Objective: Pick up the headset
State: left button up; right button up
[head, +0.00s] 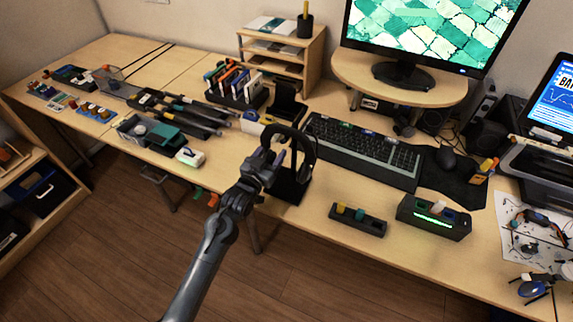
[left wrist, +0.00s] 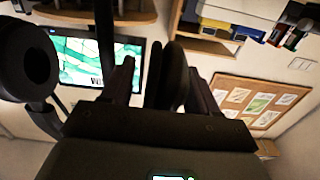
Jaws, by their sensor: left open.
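The black headset (head: 308,152) hangs on a dark stand (head: 288,188) near the front edge of the desk. My left gripper (head: 280,157) is at the headset's left side and overlaps it in the head view. In the left wrist view, the open fingers of my left gripper (left wrist: 163,85) stand on either side of a dark rounded part of the headset (left wrist: 170,75), apparently an ear cushion. Another round ear cup (left wrist: 28,62) shows at the left of that view. I cannot tell whether the fingers touch the headset. My right gripper is not in view.
A keyboard (head: 365,150) lies behind and right of the stand. A small dark tray (head: 358,220) and a lit green box (head: 434,218) sit to the right. Tools and a white-green case (head: 150,132) lie to the left. A monitor (head: 430,30) stands behind.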

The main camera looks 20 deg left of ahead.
pick_arm(q)
jog(key=shift+w, duration=0.1)
jog(key=shift+c, duration=0.6)
grip_shut()
